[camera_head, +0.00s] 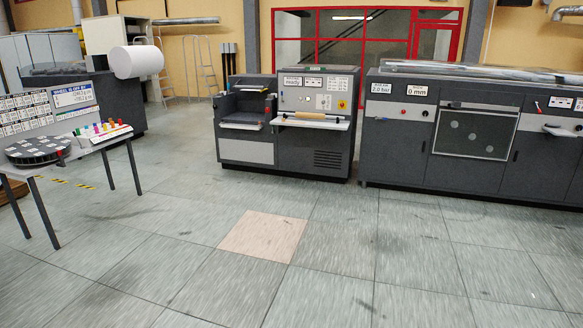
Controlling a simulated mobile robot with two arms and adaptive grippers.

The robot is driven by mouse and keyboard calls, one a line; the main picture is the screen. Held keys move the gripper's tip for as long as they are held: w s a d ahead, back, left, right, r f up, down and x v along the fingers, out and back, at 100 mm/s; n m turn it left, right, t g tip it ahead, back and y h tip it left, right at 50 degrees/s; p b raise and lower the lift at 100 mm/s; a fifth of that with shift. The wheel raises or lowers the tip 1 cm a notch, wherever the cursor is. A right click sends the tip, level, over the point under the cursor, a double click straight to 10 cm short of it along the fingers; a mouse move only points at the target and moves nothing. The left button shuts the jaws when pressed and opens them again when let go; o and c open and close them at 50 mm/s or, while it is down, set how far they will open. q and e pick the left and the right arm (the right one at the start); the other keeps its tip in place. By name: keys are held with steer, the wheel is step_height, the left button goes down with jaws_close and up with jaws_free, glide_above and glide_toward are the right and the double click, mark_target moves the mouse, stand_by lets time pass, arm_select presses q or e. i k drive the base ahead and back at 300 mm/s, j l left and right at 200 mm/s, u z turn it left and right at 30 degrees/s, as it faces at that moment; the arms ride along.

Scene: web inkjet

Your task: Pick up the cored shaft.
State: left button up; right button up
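A tan cylinder with thin ends, which looks like the cored shaft (311,117), lies level on a white shelf (337,125) at the front of a dark grey machine. It lies left to right and nothing covers it. Its small end details are too fine to tell. Neither of my grippers is in view.
The dark machine (312,160) stands at the back middle, with a longer machine (470,150) to its right. A table (75,150) with a round dark carousel (37,149) stands at left. A large white roll (135,61) is behind it. The tiled floor between is clear.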

mark_target(309, 115)
steer(key=i+l+z, duration=0.35)
steer(key=i, duration=0.65)
steer(key=i+z, duration=0.35)
steer(key=i, duration=2.85)
steer(key=i+l+u, duration=0.1)
steer(key=i+u, duration=0.25)
steer(key=i, duration=0.2)
steer(key=i+l+u, duration=0.3)
steer(key=i, duration=0.25)
steer(key=i+l+u, duration=0.35)
steer(key=i, duration=0.15)
steer(key=i+j+z, duration=0.5)
steer(key=i+j, duration=0.6)
steer(key=j, duration=0.1)
